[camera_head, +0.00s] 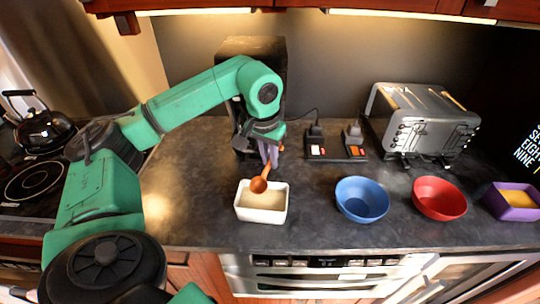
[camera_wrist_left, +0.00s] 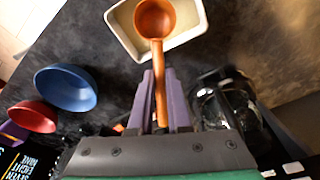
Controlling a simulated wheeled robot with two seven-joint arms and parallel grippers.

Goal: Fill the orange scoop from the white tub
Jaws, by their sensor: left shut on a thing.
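The white tub (camera_head: 262,214) stands on the dark counter and holds a pale filling. The orange scoop (camera_head: 259,185) is above the tub, its bowl over the tub's back part. In the left wrist view the scoop's bowl (camera_wrist_left: 155,18) overlaps the tub (camera_wrist_left: 191,38), and its inside looks empty. My left gripper (camera_head: 270,153) is shut on the scoop's handle, behind the tub. The purple fingers (camera_wrist_left: 161,100) lie on both sides of the handle. My right gripper does not show in either view.
A blue bowl (camera_head: 362,200), a red bowl (camera_head: 439,198) and a purple tub (camera_head: 513,200) with yellow filling stand to the right. A toaster (camera_head: 421,122) and a black-based device (camera_head: 335,146) stand behind. The counter left of the white tub is clear.

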